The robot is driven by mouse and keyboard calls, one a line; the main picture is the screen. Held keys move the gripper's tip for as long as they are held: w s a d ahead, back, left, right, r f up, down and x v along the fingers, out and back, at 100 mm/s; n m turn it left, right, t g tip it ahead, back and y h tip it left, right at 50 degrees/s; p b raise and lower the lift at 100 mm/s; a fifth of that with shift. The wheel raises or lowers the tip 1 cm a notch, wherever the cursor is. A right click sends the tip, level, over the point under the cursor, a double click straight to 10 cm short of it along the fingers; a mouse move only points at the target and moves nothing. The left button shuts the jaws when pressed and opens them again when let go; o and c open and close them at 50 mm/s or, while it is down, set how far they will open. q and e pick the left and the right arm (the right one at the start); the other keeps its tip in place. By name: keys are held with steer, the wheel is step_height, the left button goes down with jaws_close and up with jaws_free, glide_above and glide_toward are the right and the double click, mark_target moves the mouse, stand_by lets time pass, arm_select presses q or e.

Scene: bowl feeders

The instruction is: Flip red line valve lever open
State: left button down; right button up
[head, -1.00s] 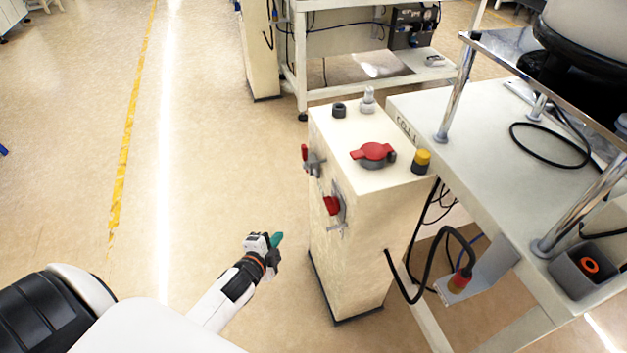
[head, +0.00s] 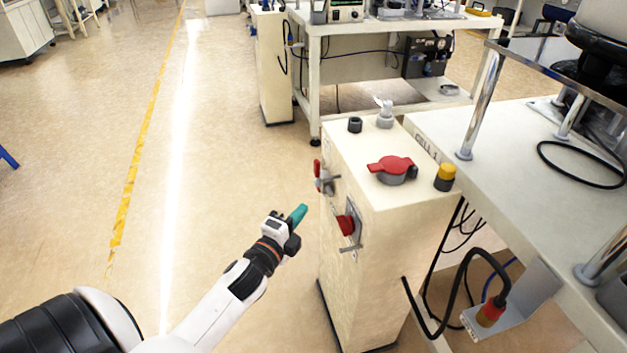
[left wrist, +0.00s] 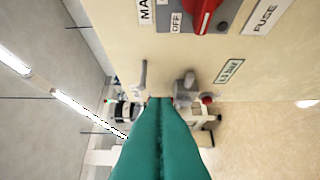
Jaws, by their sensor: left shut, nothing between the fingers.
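The valve (head: 327,183) is a grey fitting on the left face of the cream cabinet (head: 391,250), near its top back corner. Its red lever (head: 317,168) stands roughly upright in the head view. In the left wrist view a grey fitting (left wrist: 187,84) with a red tip (left wrist: 207,100) shows just beyond the fingers, partly hidden by them. My left gripper (head: 302,211) has teal fingers, which are shut together and empty. It is left of the cabinet face and below the valve, apart from both. My right gripper is not in view.
A red rotary switch (head: 346,225) sits on the same face, nearer me; it shows at the top of the left wrist view (left wrist: 205,14).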

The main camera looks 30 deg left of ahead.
arm_select(q)
steer(key=b, duration=0.1)
glide_toward(317, 174)
steer(key=w+d+r, duration=0.1)
steer(key=w+d, duration=0.2)
steer(key=w, duration=0.1)
steer(key=w+a, duration=0.2)
steer(key=shift+w+a, duration=0.3)
steer(key=shift+w, duration=0.05)
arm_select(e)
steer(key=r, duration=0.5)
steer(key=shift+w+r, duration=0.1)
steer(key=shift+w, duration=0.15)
